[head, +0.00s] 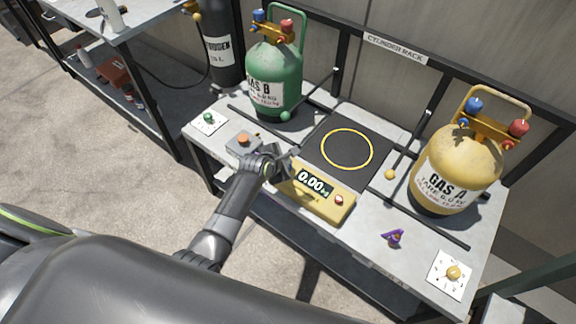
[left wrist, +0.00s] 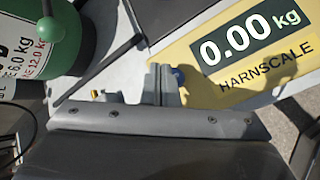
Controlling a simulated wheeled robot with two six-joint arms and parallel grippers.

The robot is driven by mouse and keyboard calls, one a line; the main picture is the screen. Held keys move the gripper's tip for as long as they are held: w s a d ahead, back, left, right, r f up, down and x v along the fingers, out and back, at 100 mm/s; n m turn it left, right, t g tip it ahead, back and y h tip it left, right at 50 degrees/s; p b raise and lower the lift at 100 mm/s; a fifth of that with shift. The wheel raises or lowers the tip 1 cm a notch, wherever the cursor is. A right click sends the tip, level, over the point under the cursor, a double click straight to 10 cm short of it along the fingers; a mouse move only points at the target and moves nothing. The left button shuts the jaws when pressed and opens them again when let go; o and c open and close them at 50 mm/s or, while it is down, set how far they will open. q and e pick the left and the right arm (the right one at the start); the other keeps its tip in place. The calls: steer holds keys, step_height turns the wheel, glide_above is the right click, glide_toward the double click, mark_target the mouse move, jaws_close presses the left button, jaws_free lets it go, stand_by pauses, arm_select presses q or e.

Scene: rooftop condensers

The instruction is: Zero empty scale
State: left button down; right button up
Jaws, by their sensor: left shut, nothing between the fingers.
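The scale has a yellow front panel (head: 318,203) and a black platform (head: 318,147) with a yellow ring; nothing stands on the platform. Its display (head: 314,184) reads 0.00 kg, and reads the same in the left wrist view (left wrist: 250,38). A red button (head: 339,199) is at the panel's right end. My left gripper (head: 292,153) is shut and empty at the panel's left end; its fingers also show in the left wrist view (left wrist: 162,84). A blue button (left wrist: 178,76) shows right beside the fingertips; I cannot tell whether they touch it. My right gripper is out of view.
A green GAS B cylinder (head: 273,85) stands behind left and a yellow GAS A cylinder (head: 455,170) at right. Black bars flank the platform. A grey box with an orange button (head: 243,143), a purple clamp-like item (head: 393,237) and a card with a yellow fitting (head: 450,275) are on the bench.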

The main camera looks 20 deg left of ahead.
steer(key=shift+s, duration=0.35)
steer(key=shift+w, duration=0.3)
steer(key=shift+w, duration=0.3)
arm_select(q)
steer(key=shift+f, duration=0.15)
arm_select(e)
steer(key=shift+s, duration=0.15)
arm_select(q)
steer(key=shift+f, duration=0.3)
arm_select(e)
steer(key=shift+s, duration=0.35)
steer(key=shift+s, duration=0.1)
